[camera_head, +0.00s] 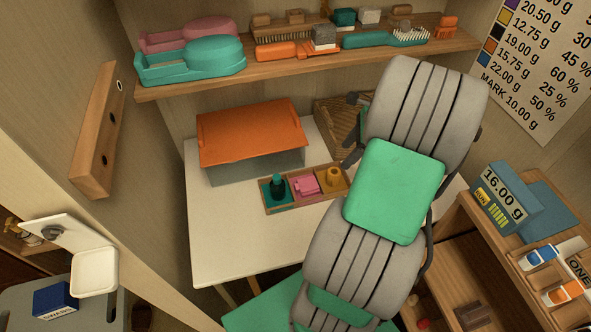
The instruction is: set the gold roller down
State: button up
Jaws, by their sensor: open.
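A small wooden tray (288,203) with three compartments lies on the white table. Its right compartment holds a gold-yellow piece (333,177), which looks like the gold roller; its exact shape is too small to tell. The middle compartment holds a pink piece (306,184) and the left one a dark green upright piece (278,185). My grey and green arm reaches over the table's right side. My gripper (352,131) shows as dark fingers at the arm's left edge, open, beyond and above the tray's right end. It is apart from the gold piece. The arm hides part of the gripper.
An orange-lidded box (251,132) stands behind the tray. A brown woven basket (336,112) is beside my gripper, partly hidden. A shelf (190,88) with brushes and teal and pink containers runs above. A blue box (505,198) stands at right. The table's front left (225,245) is clear.

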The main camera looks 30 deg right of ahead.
jog(key=w+a+r+n+h, duration=0.1)
jog(key=w+a+r+n, duration=0.1)
jog(key=a+n, duration=0.25)
jog(key=w+a+r+n, duration=0.2)
jog(key=a+n, duration=0.1)
jog(key=a, duration=0.3)
jog(key=s+a+r+n+h, duration=0.1)
jog(key=s+a+r+n, duration=0.1)
jog(key=a+n, duration=0.7)
jog(key=s+a+r+n+h, duration=0.1)
jog(key=s+a+r+n, duration=0.1)
jog(key=s+a+n, duration=0.3)
jog(key=a+n, duration=0.4)
jog(key=a, duration=0.1)
jog(key=shift+r+n, duration=0.15)
jog(key=shift+n, duration=0.1)
